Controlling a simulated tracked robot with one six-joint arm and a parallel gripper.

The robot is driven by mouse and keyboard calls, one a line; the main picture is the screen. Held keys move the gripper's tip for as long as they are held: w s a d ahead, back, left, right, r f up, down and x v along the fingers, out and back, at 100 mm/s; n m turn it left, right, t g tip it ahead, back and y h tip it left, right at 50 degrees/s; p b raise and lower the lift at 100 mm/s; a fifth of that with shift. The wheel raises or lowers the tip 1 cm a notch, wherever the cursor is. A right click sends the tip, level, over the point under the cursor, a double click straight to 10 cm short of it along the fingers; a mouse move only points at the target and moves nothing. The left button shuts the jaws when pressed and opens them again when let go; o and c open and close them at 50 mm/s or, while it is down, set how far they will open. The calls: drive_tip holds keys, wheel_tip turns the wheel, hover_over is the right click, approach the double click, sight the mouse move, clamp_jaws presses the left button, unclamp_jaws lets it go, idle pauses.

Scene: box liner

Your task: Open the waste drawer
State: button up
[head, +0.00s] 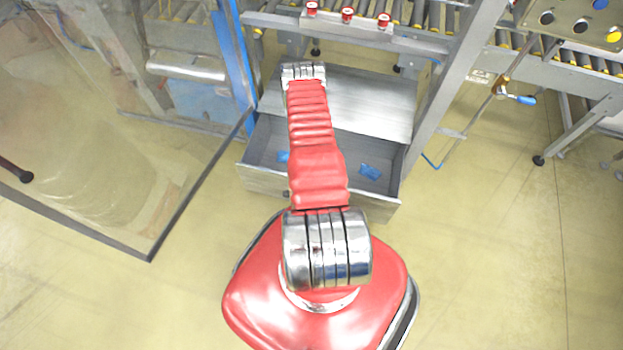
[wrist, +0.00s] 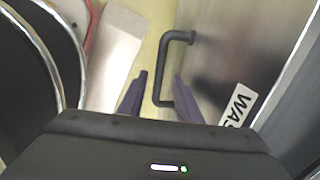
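The waste drawer (head: 265,183) is a grey metal drawer under the conveyor frame. It stands pulled out, with its inside and blue scraps (head: 370,172) showing in the head view. In the wrist view its front (wrist: 225,65) carries a white label (wrist: 238,104) reading "WAS", partly cut off. The dark bar handle (wrist: 163,62) stands out from that front. My gripper (wrist: 158,85) has its two purple fingers apart, one on each side of the handle's lower part in the picture. I see no clear contact with it. My arm hides the gripper in the head view.
A transparent door panel (head: 90,120) with a dark frame stands open at the left. A steel frame post (head: 455,85) rises right of the drawer. Red buttons (head: 347,15) line the conveyor edge above. The floor (head: 490,240) at right is clear.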

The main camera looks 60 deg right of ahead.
wheel_tip(320, 180, up, 12)
drive_tip(key=a, duration=0.2)
drive_tip(key=shift+s+f, duration=0.15)
drive_tip(key=shift+s, duration=0.2)
drive_tip(key=shift+a, duration=0.1)
idle(0.6)
